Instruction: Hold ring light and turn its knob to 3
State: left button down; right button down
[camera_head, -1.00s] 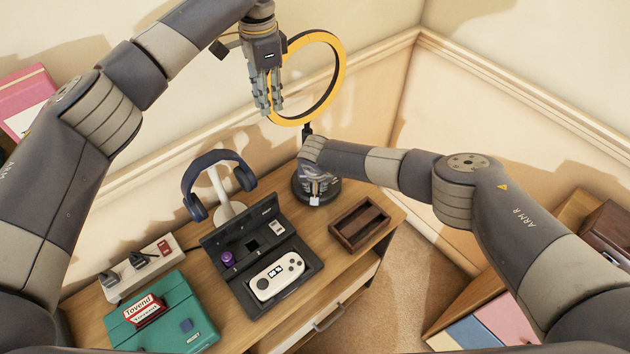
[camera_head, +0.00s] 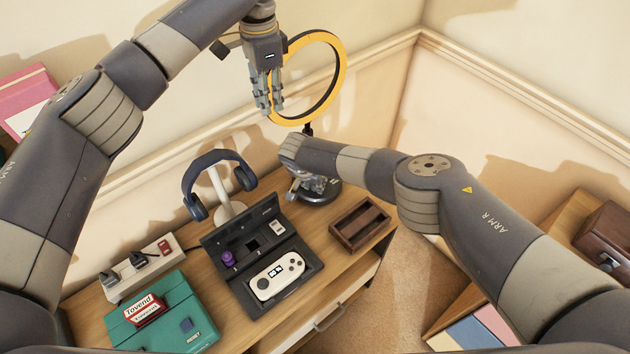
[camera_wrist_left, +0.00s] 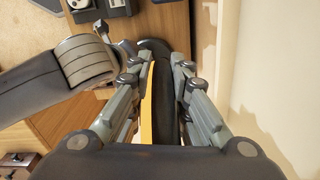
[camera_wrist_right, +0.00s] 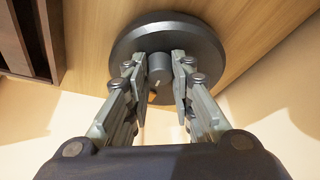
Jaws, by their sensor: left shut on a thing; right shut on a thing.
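The ring light (camera_head: 340,68) stands at the back of the desk, with a yellow and black ring above a round dark base (camera_head: 325,195). My left gripper (camera_head: 270,110) is shut on the ring's left side; the left wrist view shows the ring edge (camera_wrist_left: 147,105) between its fingers. My right gripper (camera_wrist_right: 158,75) is low at the base, its fingers shut on both sides of the round grey knob (camera_wrist_right: 159,68). A pale mark shows on the knob, but I can read no number. The head view hides the knob behind my right gripper.
A wooden tray (camera_head: 360,224) stands just right of the base. Blue headphones (camera_head: 190,190) on a white stand and an open black case (camera_head: 292,291) with a white controller (camera_head: 277,275) are to the left. Walls are close behind the ring.

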jog(key=shift+m+h, duration=0.4)
jog(key=shift+m, duration=0.7)
jog(key=shift+w, duration=0.1)
jog(key=c, duration=1.4)
grip_release()
jog(key=shift+a, duration=0.1)
jog(key=shift+r, duration=0.1)
jog(key=shift+v, duration=0.75)
jog(key=v, duration=1)
jog(key=shift+r, duration=0.2)
jog(key=shift+w+a, duration=0.1)
